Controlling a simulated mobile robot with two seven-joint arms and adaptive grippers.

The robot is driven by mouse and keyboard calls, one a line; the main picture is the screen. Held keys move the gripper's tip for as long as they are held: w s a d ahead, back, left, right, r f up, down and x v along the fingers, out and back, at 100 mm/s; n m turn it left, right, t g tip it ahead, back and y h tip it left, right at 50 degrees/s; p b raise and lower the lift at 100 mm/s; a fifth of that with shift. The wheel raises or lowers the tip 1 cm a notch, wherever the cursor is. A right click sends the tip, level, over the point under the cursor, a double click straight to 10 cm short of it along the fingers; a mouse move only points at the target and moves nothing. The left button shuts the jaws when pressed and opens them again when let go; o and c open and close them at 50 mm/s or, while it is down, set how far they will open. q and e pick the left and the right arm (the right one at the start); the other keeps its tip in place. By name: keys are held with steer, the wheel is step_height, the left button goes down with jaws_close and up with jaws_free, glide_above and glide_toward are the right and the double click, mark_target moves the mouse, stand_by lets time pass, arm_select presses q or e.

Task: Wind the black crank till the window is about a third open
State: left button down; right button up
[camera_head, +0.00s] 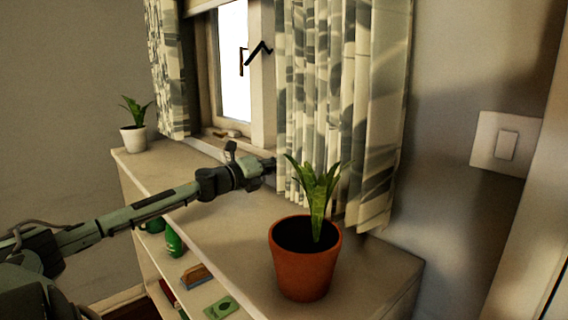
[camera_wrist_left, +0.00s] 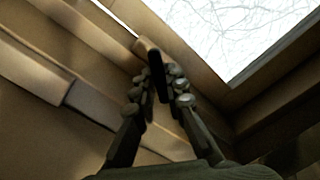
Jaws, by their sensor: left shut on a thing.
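The window (camera_head: 235,65) stands behind the shelf, with bright glass in a pale frame; how far it is open is hard to tell. A black bent bar (camera_head: 260,50) shows against its right frame, well above my gripper. My left gripper (camera_head: 269,164) is low by the window's right side, at the curtain's edge; its fingertips are hard to make out there. In the left wrist view, its fingers (camera_wrist_left: 168,85) are closed around a narrow dark piece (camera_wrist_left: 157,63), apparently the black crank, beside the window glass (camera_wrist_left: 235,35). Most of that piece is hidden. My right gripper is out of view.
A potted plant in a terracotta pot (camera_head: 305,262) stands on the shelf top (camera_head: 225,225), right of and nearer than my left gripper. A white-potted plant (camera_head: 133,138) stands at the far left end. Patterned curtains (camera_head: 345,100) hang right of the window.

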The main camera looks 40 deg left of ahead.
arm_select(q)
steer(key=n, duration=0.7)
steer(key=shift+f, duration=0.1)
stand_by(0.5)
steer(key=c, duration=1.6)
jaws_free()
steer(key=shift+o, duration=0.2)
steer(key=shift+s, duration=0.95)
steer(key=shift+s+a, duration=0.15)
steer(key=shift+s, duration=1.55)
steer(key=shift+s+a, duration=0.2)
steer(key=shift+s, duration=1.45)
steer(key=shift+s+a, duration=0.15)
steer(key=shift+s, duration=1.55)
